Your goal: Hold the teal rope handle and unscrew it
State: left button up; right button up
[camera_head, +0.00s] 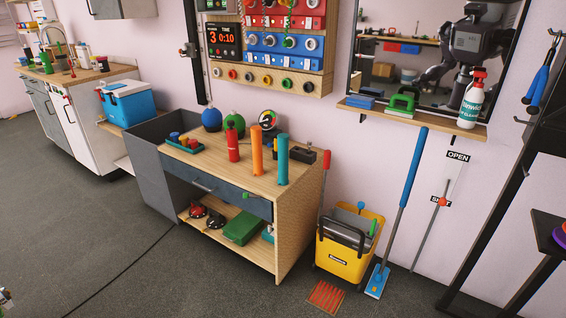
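A teal-blue upright cylinder (283,160) stands on the right end of the wooden workbench top (230,175). It looks like a handle, but no rope can be made out on it. An orange cylinder of similar shape (257,155) stands just left of it, and a red bottle-like object (232,143) stands further left. Nothing is seen touching the teal cylinder.
A dark box-like tool (303,155) sits right behind the teal cylinder. Round blue and green weights (211,118) stand at the back. A yellow mop bucket (345,255) and a blue-handled mop (398,215) stand right of the bench. The floor (110,230) in front is open.

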aim_at(283, 154)
jog(key=i+j+z, duration=0.1)
jog(key=z, duration=0.3)
jog(key=j+z, duration=0.15)
jog(key=z, duration=0.25)
jog(key=i+j+z, duration=0.2)
jog(key=j, duration=0.2)
jog(key=j+z, duration=0.25)
jog(key=j, duration=0.15)
jog(key=i+j+z, duration=0.2)
jog(key=j, duration=0.7)
jog(key=j+z, duration=0.15)
jog(key=j, duration=1.6)
jog(key=k, duration=0.05)
